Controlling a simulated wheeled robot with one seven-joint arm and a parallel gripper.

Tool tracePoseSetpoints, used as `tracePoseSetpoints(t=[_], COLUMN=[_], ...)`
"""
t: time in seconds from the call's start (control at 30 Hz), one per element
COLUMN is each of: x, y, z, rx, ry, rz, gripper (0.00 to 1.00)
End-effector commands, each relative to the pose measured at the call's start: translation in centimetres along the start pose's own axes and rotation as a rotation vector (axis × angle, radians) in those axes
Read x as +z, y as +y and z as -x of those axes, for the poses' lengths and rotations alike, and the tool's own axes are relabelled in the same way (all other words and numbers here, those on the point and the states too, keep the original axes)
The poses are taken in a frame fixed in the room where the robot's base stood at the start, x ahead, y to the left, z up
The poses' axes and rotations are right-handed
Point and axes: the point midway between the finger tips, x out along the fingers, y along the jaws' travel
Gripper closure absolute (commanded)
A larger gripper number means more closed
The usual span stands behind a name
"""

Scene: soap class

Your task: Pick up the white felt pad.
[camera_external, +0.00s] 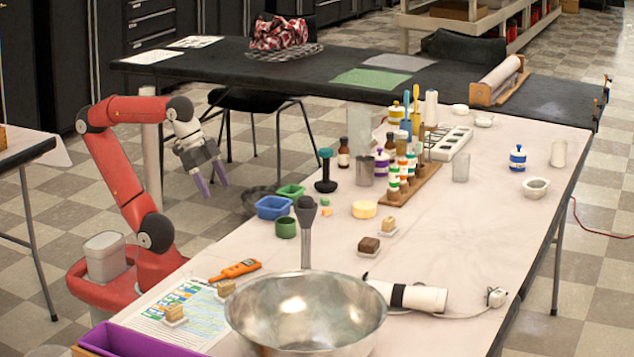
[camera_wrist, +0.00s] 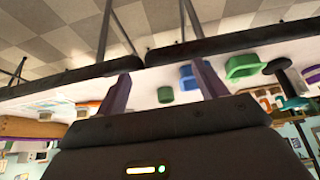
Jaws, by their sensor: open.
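My gripper (camera_external: 214,186) hangs in the air left of the long table, with its two purple fingers apart and nothing between them. The fingers also show spread in the wrist view (camera_wrist: 163,78). No item is plainly a white felt pad. Thin white pieces lie under the soap-like blocks: one (camera_external: 366,255) under a dark brown block, one (camera_external: 388,233) under a tan block, and one (camera_external: 174,323) on the printed sheet. A small flat white disc (camera_external: 460,109) lies toward the far end. I cannot tell which of these is felt.
A steel bowl (camera_external: 262,318) with a grey-handled tool stands in front. Blue (camera_external: 273,207) and green (camera_external: 290,191) tubs are at the table's left edge. A wooden rack (camera_external: 422,182) with bottles stands beyond. The table's right middle (camera_external: 470,230) is mostly clear.

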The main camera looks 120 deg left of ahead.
Motion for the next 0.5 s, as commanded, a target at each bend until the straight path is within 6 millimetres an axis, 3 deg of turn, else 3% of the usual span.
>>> tracePoseSetpoints(t=[0.1, 0.17, 0.37, 0.5], x=[-2.7, -4.1, -12.3, -18.9], y=[0.0, 0.0, 0.6, 1.1], z=[4.7, 6.2, 5.8, 4.3], rx=[0.000, -0.002, -0.025, -0.036], ry=[0.003, -0.004, -0.029, -0.045], rz=[0.000, -0.001, -0.007, -0.007], gripper=[0.29, 0.29, 0.29, 0.29])
